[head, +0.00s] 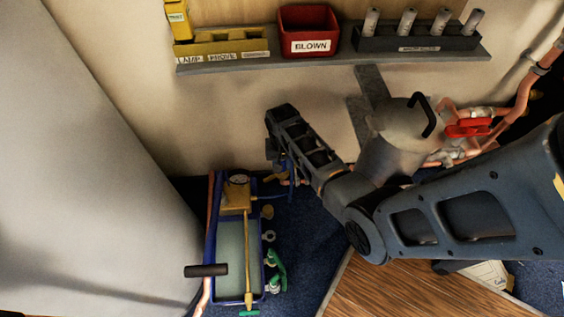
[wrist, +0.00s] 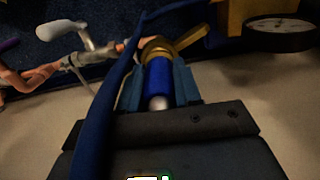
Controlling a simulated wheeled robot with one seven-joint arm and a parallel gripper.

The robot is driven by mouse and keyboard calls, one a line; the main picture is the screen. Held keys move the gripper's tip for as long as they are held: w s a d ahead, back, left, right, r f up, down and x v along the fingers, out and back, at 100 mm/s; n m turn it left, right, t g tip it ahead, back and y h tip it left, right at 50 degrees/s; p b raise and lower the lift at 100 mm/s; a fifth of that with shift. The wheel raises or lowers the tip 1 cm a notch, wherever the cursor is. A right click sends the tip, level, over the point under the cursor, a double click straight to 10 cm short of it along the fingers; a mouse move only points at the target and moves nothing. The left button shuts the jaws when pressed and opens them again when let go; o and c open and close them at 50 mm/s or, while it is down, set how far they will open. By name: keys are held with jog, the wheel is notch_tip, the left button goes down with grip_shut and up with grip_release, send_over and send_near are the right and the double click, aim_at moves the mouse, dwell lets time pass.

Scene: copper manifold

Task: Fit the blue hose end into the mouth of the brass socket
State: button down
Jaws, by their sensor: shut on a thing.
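In the wrist view my gripper (wrist: 158,75) is shut on the blue hose end (wrist: 157,84), a short blue cylinder with a pale tip facing the camera. A brass fitting (wrist: 158,48) with a lever lies just beyond the fingertips, in line with the blue cylinder. It looks like the brass socket, but its mouth is hidden. I cannot tell whether the hose end touches it or is inside it. In the head view my arm hides most of the grasp; a bit of blue hose (head: 291,188) and a small brass piece (head: 276,177) show beside it.
A blue-framed unit (head: 212,235) with a gauge (head: 237,180) stands left of the gripper. Copper pipework (wrist: 35,78) with a pale lever lies left in the wrist view. A blue hose (wrist: 106,100) crosses close to the gripper. A shelf (head: 330,62) holds a red bin (head: 308,22).

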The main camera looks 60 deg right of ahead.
jog(key=shift+f, duration=0.2)
jog(key=c, duration=0.7)
grip_release()
jog(key=shift+r, duration=0.1)
notch_tip(320, 180, up, 8)
jog(key=p, duration=0.3)
jog(key=shift+f, duration=0.2)
jog(key=shift+s, duration=0.1)
